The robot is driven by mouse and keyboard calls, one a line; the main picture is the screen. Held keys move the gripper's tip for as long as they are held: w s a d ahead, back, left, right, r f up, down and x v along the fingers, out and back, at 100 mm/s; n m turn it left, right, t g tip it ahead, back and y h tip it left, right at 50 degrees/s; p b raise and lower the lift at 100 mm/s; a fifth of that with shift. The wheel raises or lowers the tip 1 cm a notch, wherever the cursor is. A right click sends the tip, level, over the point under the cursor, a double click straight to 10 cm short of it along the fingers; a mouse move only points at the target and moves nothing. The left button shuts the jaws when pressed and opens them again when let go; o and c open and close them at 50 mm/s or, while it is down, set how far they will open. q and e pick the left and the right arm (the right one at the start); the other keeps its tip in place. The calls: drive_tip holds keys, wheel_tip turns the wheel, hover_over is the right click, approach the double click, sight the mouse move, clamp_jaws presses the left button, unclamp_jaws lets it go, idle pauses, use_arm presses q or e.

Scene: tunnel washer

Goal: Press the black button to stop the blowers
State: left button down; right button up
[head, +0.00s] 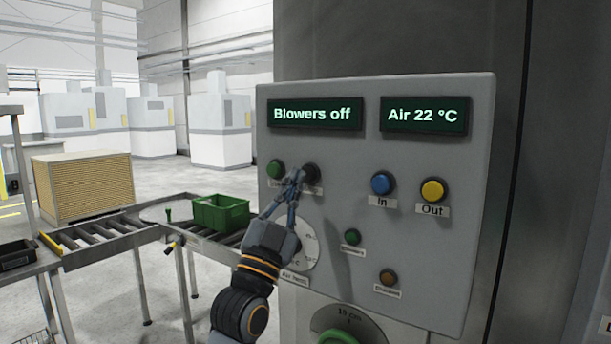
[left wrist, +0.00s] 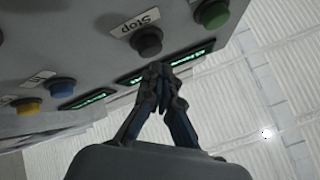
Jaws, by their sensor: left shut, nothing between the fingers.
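The black button (head: 311,173) is on the upper left of the grey control panel (head: 340,225), right of a green button (head: 275,169). In the left wrist view the black button (left wrist: 146,41) has a "Stop" label beside it. My left gripper (head: 296,176) is shut and empty, with its fingertips just at the lower left of the black button in the head view. In the left wrist view the fingertips (left wrist: 160,68) appear close to the button; I cannot tell whether they touch it. A display (head: 315,114) reads "Blowers off". My right gripper is not in view.
The blue "In" button (head: 383,183) and yellow "Out" button (head: 432,190) sit to the right. A dial (head: 306,246) is partly hidden behind my left gripper. A roller conveyor (head: 100,232) with a green crate (head: 220,213) stands left of the panel.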

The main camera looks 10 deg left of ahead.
use_arm(q)
drive_tip(key=s, duration=0.1)
drive_tip(key=s+a, duration=0.1)
drive_tip(key=s, duration=0.2)
drive_tip(key=shift+s+a+p, duration=0.3)
drive_tip(key=shift+s+a, duration=0.05)
idle(0.4)
